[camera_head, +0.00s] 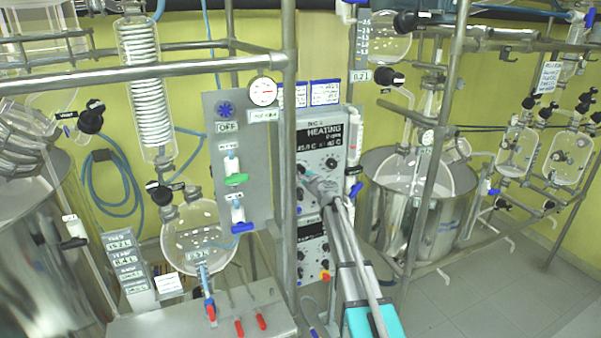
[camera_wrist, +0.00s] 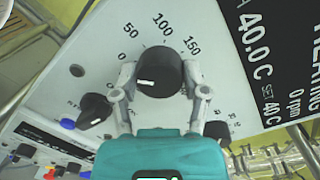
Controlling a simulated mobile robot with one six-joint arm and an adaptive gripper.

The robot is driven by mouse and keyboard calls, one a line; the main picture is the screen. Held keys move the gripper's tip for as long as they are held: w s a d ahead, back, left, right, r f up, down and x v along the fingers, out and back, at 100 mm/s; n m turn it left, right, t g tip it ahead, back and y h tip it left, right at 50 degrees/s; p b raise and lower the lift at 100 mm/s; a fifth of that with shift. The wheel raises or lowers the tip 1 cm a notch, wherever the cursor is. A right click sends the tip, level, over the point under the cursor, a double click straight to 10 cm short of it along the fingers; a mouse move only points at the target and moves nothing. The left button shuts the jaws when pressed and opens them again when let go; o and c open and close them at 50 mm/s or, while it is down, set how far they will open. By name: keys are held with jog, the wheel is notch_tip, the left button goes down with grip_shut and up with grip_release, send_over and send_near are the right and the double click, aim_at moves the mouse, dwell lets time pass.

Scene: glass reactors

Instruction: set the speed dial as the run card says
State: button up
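A large black dial (camera_wrist: 160,74) on a pale panel fills the middle of the wrist view. Its printed scale reads 0, 50, 100, 150. Its white mark points left, near the 0 end. My gripper (camera_wrist: 160,78) has one finger on each side of this dial, and both fingertips appear to touch it. In the head view my gripper (camera_head: 312,178) is at the heating unit (camera_head: 319,150), hiding part of its front. The unit's display (camera_wrist: 262,60) shows 40.0 C, set 40 C and 0 rpm. Cards with blue headers (camera_head: 325,93) hang above it; their writing is too small to read.
A smaller black knob (camera_wrist: 95,108) sits left of the dial, and another (camera_wrist: 216,130) lies near the right finger. A lower panel (camera_head: 311,240) has more knobs. A steel post (camera_head: 288,120) stands close left of the unit. Glassware and a steel vessel (camera_head: 380,230) stand nearby.

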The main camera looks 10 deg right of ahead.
jog(key=c, duration=0.4)
jog(key=shift+m, duration=0.4)
jog(key=m, duration=0.4)
jog(key=shift+b, duration=0.35)
jog(key=shift+m+t, duration=0.3)
jog(key=shift+m, duration=1.9)
jog(key=shift+d, duration=0.1)
jog(key=o, duration=1.2)
